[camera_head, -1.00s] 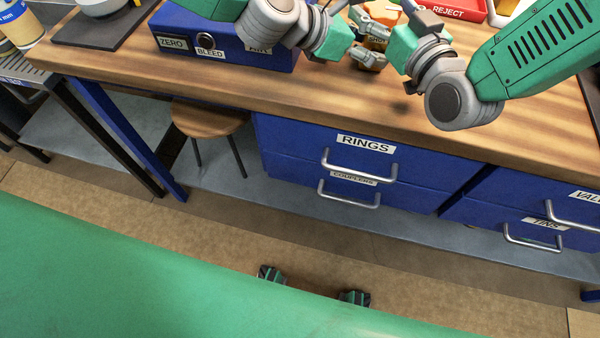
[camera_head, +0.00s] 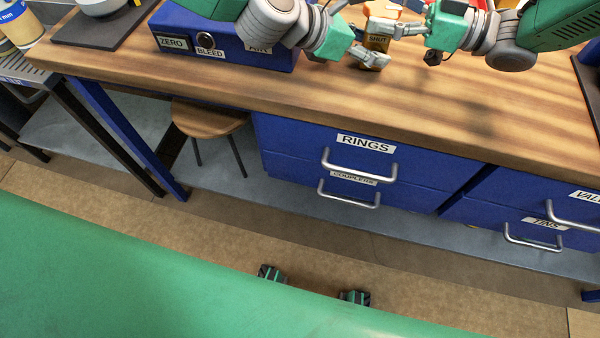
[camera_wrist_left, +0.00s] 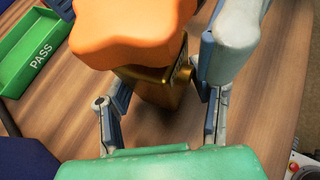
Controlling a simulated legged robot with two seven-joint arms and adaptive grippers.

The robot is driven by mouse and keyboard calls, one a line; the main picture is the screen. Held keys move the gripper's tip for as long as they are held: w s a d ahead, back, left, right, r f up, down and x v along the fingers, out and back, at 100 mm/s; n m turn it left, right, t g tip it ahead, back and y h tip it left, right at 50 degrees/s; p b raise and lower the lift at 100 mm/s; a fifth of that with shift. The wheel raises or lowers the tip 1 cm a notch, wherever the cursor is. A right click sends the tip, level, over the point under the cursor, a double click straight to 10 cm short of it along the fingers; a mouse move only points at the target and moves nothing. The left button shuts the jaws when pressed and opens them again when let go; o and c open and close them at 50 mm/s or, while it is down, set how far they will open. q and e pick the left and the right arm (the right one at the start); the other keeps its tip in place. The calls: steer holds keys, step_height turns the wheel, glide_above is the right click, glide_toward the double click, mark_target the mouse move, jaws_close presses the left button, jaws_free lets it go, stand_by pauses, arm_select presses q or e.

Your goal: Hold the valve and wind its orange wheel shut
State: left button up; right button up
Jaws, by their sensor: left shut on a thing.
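The valve has a brass body (camera_wrist_left: 150,85) and a lobed orange wheel (camera_wrist_left: 130,28) on top. In the head view its body (camera_head: 377,41) stands at the bench, with a label that reads SHUT. My left gripper (camera_head: 370,58) is shut on the body; in the left wrist view its fingers (camera_wrist_left: 164,98) lie on either side of it. My right gripper (camera_head: 398,28) reaches in from the right at the wheel. In the left wrist view its fingers show at both sides of the wheel; whether they press on it I cannot tell.
A blue box (camera_head: 225,55) with ZERO and BLEED labels stands left of the valve. A green PASS tray (camera_wrist_left: 32,55) shows in the left wrist view. Blue drawers (camera_head: 350,165) are under the wooden bench top. The bench front (camera_head: 400,100) is clear.

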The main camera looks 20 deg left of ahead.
steer(key=s+d, duration=0.1)
steer(key=d, duration=1.1)
steer(key=s+a+r+m+y, duration=0.25)
steer(key=s+a+r, duration=0.25)
steer(key=a, duration=0.4)
steer(key=s+a+r+m+y, duration=0.2)
steer(key=s+a+r+m, duration=0.3)
steer(key=a, duration=0.4)
steer(key=s+f+n+g+h, duration=0.1)
steer(key=s+f+h, duration=0.3)
steer(key=s+f, duration=1.3)
step_height(320, 180, down, 3)
steer(key=shift+s+a+r+n+g, duration=0.2)
steer(key=shift+s+n+g, duration=0.15)
steer(key=shift+g, duration=0.25)
steer(key=shift+h, duration=0.25)
